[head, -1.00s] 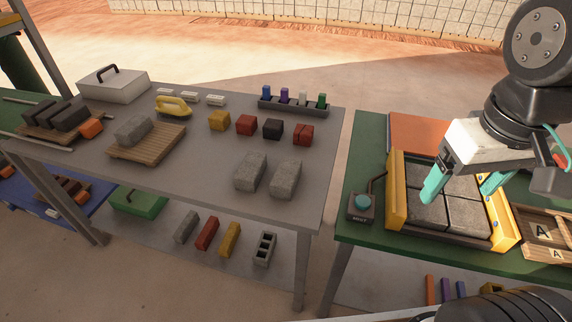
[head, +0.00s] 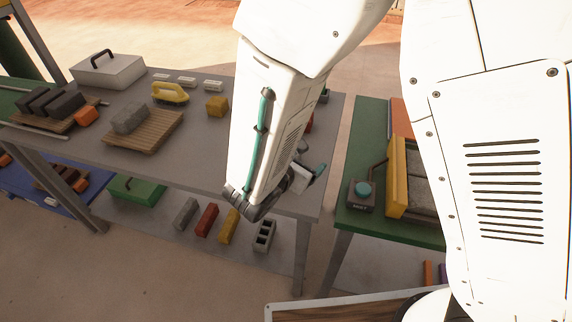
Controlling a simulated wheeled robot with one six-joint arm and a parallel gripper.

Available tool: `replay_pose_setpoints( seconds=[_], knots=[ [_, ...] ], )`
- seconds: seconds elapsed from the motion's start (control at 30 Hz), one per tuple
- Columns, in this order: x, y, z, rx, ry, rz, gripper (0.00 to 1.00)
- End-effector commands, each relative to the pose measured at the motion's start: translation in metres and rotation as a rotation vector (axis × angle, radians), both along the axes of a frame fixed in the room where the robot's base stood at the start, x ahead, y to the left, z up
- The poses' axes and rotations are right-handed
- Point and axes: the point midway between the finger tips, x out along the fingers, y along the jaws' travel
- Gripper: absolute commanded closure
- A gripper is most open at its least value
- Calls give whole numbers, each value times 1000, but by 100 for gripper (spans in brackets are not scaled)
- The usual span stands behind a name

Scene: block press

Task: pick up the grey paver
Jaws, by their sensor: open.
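One grey paver (head: 129,118) lies on a small wooden pallet (head: 165,124) on the left part of the grey table. The two grey pavers at the table's front right are hidden behind my arm now.
A yellow-handled tool (head: 170,93) and a yellow block (head: 217,106) are on the grey table (head: 190,150). A white lidded box (head: 108,70) stands at the back left. The green table with the press frame (head: 397,180) and button box (head: 362,194) is right, across a gap.

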Motion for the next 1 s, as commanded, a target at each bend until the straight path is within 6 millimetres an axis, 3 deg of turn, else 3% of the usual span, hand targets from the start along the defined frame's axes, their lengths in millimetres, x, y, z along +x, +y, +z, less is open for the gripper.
replay_pose_setpoints(
  seconds=[0.03,0.1,0.3,0.8,1.0],
  knots=[
    [-3,19,-17,-44,21,88,20],
    [-6,39,-33,-87,39,183,20],
    [-9,61,-55,-139,61,300,20],
    [48,42,-75,-141,62,302,20],
    [59,38,-79,-139,61,304,20]
  ],
)
